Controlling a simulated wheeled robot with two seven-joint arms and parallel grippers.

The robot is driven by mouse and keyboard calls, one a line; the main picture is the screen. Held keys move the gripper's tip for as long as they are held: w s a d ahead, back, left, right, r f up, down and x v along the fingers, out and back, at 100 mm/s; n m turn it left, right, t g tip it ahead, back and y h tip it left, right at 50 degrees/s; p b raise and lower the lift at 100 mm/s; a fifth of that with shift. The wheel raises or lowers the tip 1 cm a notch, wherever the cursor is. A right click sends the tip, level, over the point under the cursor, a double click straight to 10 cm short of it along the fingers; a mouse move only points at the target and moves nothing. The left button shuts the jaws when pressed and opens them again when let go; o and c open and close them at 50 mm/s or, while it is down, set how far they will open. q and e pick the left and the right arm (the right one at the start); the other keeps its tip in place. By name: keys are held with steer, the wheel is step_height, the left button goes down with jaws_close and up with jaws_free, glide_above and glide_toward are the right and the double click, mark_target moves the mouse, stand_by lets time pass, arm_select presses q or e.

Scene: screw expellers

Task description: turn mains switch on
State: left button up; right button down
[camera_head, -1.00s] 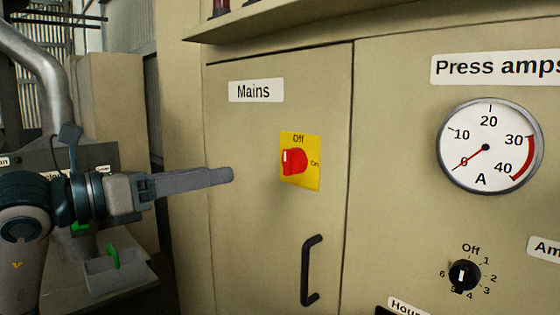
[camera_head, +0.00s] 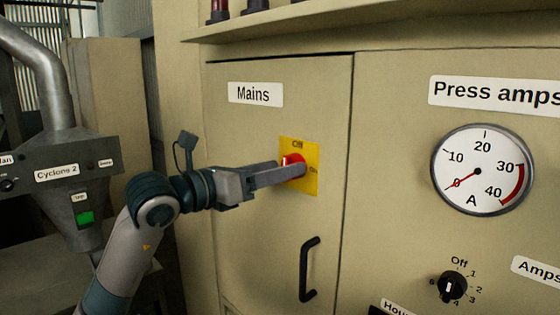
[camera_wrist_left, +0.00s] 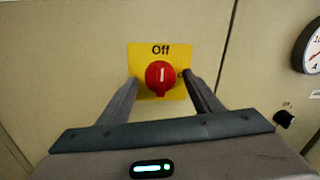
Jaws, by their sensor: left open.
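The mains switch is a red rotary knob (camera_head: 291,160) on a yellow plate (camera_head: 313,150), under a white "Mains" label (camera_head: 256,94) on a beige cabinet door. In the left wrist view the knob (camera_wrist_left: 160,78) sits upright with its white mark pointing up to "Off". My left gripper (camera_head: 291,168) is at the plate, its fingers partly hiding the knob in the head view. In the left wrist view the open fingers (camera_wrist_left: 161,88) stand either side of the knob, with gaps to it; nothing is gripped. My right gripper is not in view.
A black door handle (camera_head: 309,270) is below the switch. To the right are a "Press amps" gauge (camera_head: 483,170) and a black selector knob (camera_head: 451,286). A grey "Cyclone 2" box (camera_head: 60,160) stands at the left. A ledge (camera_head: 300,22) juts out above the door.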

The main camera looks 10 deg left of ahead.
arm_select(q)
steer(key=shift+w+d, duration=0.25)
steer(key=shift+w, duration=0.1)
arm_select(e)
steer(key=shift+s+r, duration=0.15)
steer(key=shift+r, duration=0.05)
